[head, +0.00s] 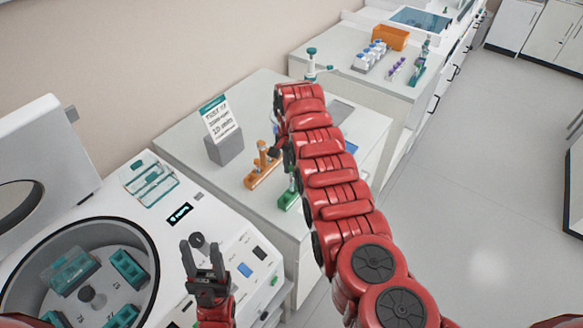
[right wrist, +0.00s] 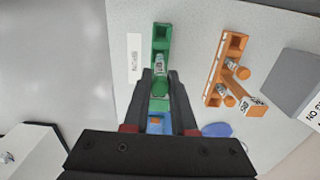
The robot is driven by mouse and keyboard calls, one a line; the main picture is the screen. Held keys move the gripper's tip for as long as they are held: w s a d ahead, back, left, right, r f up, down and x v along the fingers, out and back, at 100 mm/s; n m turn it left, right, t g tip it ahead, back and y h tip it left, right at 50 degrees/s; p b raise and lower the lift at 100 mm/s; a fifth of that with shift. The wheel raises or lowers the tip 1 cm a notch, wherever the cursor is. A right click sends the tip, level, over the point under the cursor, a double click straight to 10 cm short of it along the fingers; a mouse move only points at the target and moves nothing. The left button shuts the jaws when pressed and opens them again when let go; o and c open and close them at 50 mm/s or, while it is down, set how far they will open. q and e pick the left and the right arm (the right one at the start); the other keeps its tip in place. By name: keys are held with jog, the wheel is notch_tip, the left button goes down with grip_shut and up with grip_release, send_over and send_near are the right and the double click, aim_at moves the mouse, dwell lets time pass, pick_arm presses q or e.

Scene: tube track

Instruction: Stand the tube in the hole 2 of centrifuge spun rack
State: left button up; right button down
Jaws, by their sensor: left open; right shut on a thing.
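My right gripper (right wrist: 160,82) is shut on a tube with a green cap (right wrist: 160,90); its pale labelled body (right wrist: 160,66) shows over the green rack (right wrist: 161,34). I cannot tell whether the tube's lower end is inside a hole. The green rack also shows in the head view (head: 289,198), partly behind my right arm. A small white label card (right wrist: 134,58) lies beside it; its print is too small to read. My right gripper is mostly hidden behind its arm in the head view. My left gripper (head: 203,246) is open and empty by the centrifuge's front panel.
An orange rack (head: 258,178) with orange-capped tubes stands beside the green rack. A grey block with a sign (head: 224,148) stands behind it. The open centrifuge (head: 150,232) is at left. A blue item (right wrist: 155,123) lies near my right fingers. The further bench holds bottles and an orange bin (head: 390,38).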

jog(key=shift+f, duration=0.2)
jog(key=shift+f+b, duration=0.35)
jog(key=shift+f, duration=0.25)
jog(key=shift+f+b, duration=0.35)
jog(key=shift+b, duration=0.3)
jog(key=c, duration=0.7)
grip_release()
jog(key=shift+o, duration=0.2)
